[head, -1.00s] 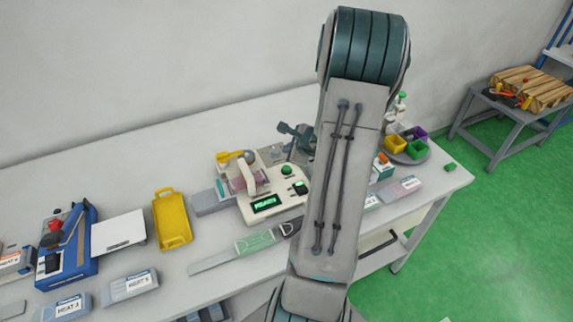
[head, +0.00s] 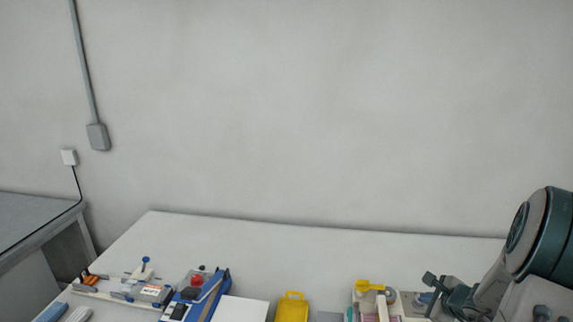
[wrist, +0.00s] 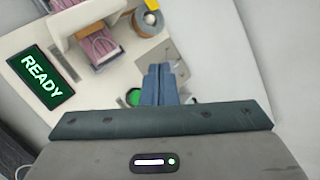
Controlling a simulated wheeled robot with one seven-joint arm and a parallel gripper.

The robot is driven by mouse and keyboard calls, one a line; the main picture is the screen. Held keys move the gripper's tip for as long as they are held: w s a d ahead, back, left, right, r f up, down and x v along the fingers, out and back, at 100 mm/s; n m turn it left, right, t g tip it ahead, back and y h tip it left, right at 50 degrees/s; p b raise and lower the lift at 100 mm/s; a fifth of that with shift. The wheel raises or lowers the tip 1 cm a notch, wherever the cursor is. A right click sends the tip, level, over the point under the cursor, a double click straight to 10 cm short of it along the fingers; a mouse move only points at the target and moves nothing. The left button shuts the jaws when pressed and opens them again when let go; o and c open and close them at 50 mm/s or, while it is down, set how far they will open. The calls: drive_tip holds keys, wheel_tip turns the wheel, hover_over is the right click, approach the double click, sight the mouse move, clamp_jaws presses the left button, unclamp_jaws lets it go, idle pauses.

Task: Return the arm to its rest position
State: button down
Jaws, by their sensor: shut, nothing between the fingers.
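My gripper (wrist: 158,84) shows in the wrist view with its blue-grey fingers together and nothing between them. It is above a light machine (wrist: 60,62) with a green display reading READY, and a green button partly hidden beside the fingers. In the head view my gripper (head: 433,283) is at the lower right, above the bench beside the same machine (head: 396,304). My arm is folded at the right edge of that view, and its lower part is out of frame.
The white bench (head: 300,245) is clear along its back. A grey wall (head: 300,110) rises behind. Another table (head: 35,220) is at the left.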

drive_tip(key=s+a+r+n+g+y, duration=0.1)
drive_tip(key=a+r+n, duration=0.25)
drive_tip(key=a, duration=0.25)
drive_tip(key=s+a+r+n+g+y, duration=0.1)
drive_tip(key=a+r+n, duration=0.25)
drive_tip(key=a, duration=0.35)
drive_tip(key=s+a+r+n+y, duration=0.1)
drive_tip(key=a+r+n+y, duration=0.15)
drive_tip(key=a+n, duration=0.3)
drive_tip(key=s+a+r+n+g+h, duration=0.1)
drive_tip(key=s+a+r+n+h, duration=0.1)
drive_tip(key=s+n, duration=0.4)
drive_tip(key=s+a+r+n+g+h, duration=0.2)
drive_tip(key=s+a+n, duration=0.4)
drive_tip(key=s, duration=0.4)
wheel_tip(320, 180, up, 2)
drive_tip(key=shift+s+r+n+h, duration=0.1)
drive_tip(key=shift+s+n+h, duration=0.25)
drive_tip(key=shift+h, duration=0.2)
drive_tip(key=shift+d, duration=0.1)
